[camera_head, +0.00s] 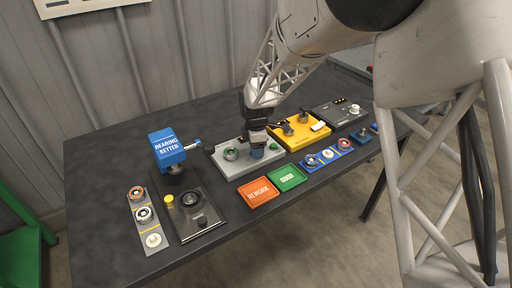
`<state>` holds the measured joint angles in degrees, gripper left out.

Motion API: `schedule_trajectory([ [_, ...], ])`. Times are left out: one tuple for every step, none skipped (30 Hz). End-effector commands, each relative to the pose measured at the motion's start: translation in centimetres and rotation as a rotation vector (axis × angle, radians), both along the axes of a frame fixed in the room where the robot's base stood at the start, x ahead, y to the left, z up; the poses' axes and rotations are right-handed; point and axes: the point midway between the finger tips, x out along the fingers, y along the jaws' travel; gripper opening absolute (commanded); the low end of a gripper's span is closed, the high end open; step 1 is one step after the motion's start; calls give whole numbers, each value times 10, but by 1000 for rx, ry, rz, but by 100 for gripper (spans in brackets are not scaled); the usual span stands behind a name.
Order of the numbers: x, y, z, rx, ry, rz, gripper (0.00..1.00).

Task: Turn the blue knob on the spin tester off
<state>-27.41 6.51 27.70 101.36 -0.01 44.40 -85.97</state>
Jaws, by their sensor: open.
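A light grey box, which looks like the spin tester (237,168), stands near the middle of the dark table. It carries a round green-rimmed part (231,154) on its left and a small green part (273,147) at its right. The blue knob (257,154) sits on the box toward its front right. My gripper (257,146) points down right over the blue knob and is open. It hides the knob's top, and I cannot tell whether the fingers touch it or which way it is turned.
A blue bearing setter (168,147) stands at left on a dark base. Orange rework (258,192) and green good (287,178) trays lie in front. A yellow device (300,133) and a dark grey box (341,114) stand to the right. Bearing strips lie on both sides (146,217) (327,156).

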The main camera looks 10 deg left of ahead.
Motion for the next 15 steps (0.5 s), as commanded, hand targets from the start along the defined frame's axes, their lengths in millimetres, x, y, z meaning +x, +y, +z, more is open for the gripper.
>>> schedule_trajectory([
  [0,0,1,0,0,0,61],
  [0,0,2,0,-1,0,61],
  [0,0,4,0,-1,0,61],
  [0,0,5,0,-1,0,61],
  [0,0,7,0,-1,0,61],
  [0,0,10,0,-1,0,61],
  [0,0,13,0,-1,0,61],
  [0,0,16,0,-1,0,61],
  [0,0,20,0,-1,0,61],
  [0,0,23,0,-1,0,61],
  [0,0,27,1,-2,0,61],
  [0,0,32,1,-2,0,61],
  [0,0,36,0,-1,0,61],
  [0,0,40,0,-1,0,61],
  [0,0,45,1,-2,0,61],
])
